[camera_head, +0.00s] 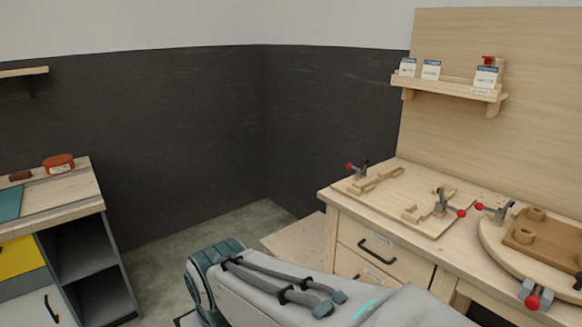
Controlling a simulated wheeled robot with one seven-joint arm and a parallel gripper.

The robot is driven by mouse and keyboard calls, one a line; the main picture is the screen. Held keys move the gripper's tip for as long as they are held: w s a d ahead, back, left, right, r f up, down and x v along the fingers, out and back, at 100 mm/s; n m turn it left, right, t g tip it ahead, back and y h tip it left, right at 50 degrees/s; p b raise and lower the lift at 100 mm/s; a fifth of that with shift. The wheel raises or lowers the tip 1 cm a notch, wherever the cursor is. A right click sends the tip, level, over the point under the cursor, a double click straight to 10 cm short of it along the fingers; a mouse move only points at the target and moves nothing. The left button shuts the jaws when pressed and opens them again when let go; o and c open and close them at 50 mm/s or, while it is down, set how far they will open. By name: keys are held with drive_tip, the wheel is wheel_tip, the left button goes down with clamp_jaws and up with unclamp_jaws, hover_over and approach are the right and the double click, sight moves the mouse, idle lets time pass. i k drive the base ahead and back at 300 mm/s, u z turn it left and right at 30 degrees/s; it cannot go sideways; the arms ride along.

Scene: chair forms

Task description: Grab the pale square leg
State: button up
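I cannot pick out a pale square leg for certain in the head view. Pale wooden pieces (377,180) lie on a flat board on the workbench (338,196) at the right, near toggle clamps with red knobs. Whether any of them is a leg is too small to tell. My arm crosses the bottom middle of the view, in front of the bench's lower part. My gripper is not in view.
A wall shelf (440,87) holds small white boxes. A wooden form (540,233) with clamps lies at the bench's right. A cabinet (88,265) stands left, with an orange-red round tin (58,165) on top. Grey floor (175,247) shows between cabinet and bench.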

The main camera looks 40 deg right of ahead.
sight(384, 175)
drive_tip(key=z, duration=0.3)
drive_tip(key=i, duration=1.5)
drive_tip(key=z, duration=1.45)
drive_tip(key=i, duration=0.9)
drive_tip(key=z, duration=1.1)
drive_tip(key=i, duration=0.3)
drive_tip(key=z, duration=0.1)
